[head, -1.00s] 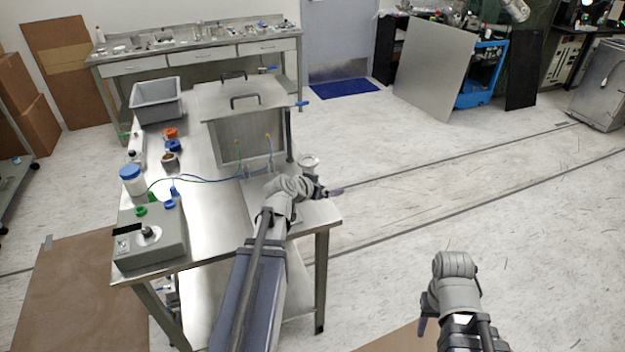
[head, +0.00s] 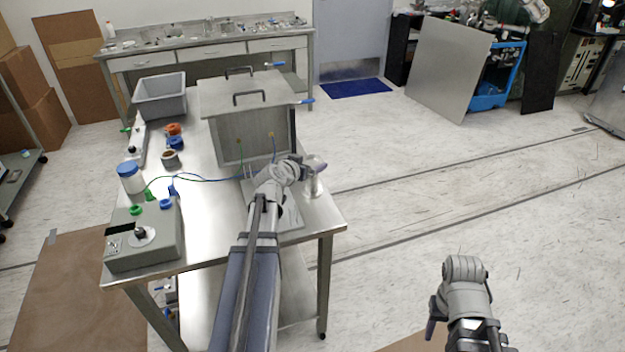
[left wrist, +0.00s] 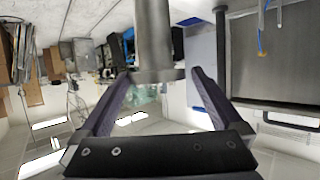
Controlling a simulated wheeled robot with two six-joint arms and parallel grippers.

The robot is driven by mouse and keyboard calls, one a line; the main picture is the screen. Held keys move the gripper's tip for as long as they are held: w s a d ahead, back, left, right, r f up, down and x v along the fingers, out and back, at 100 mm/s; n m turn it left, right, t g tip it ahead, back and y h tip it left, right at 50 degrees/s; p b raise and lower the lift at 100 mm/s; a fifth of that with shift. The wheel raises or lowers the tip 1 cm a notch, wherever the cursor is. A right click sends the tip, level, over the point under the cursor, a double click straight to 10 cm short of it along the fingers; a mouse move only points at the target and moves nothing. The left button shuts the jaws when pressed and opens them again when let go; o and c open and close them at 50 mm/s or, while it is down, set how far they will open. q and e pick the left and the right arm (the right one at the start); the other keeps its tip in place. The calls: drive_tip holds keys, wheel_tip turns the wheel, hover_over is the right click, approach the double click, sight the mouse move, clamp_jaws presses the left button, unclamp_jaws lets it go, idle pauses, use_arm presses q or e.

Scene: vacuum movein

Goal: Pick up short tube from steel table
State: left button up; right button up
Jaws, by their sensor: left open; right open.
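The short tube (head: 316,183) is a grey metal cylinder with a wider flange, standing at the right edge of the steel table (head: 205,230). My left gripper (head: 316,167) is at the upper part of the tube in the head view and partly covers it. In the left wrist view the tube (left wrist: 152,35) comes in from the top, and its flange lies between the spread fingertips of my left gripper (left wrist: 163,74). The jaws are open, with a gap visible beside the tube. My right gripper (head: 432,325) is open and empty, low over the floor, away from the table.
A large steel chamber (head: 235,135) with a handled lid stands on the table, left of my left gripper.

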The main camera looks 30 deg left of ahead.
sight(316, 160)
use_arm(q)
drive_tip(key=shift+d+b+x, duration=0.2)
drive_tip(key=shift+b+x, duration=0.8)
drive_tip(key=shift+x, duration=1.65)
drive_tip(key=shift+s, duration=0.1)
drive_tip(key=shift+c, duration=0.6)
clamp_jaws()
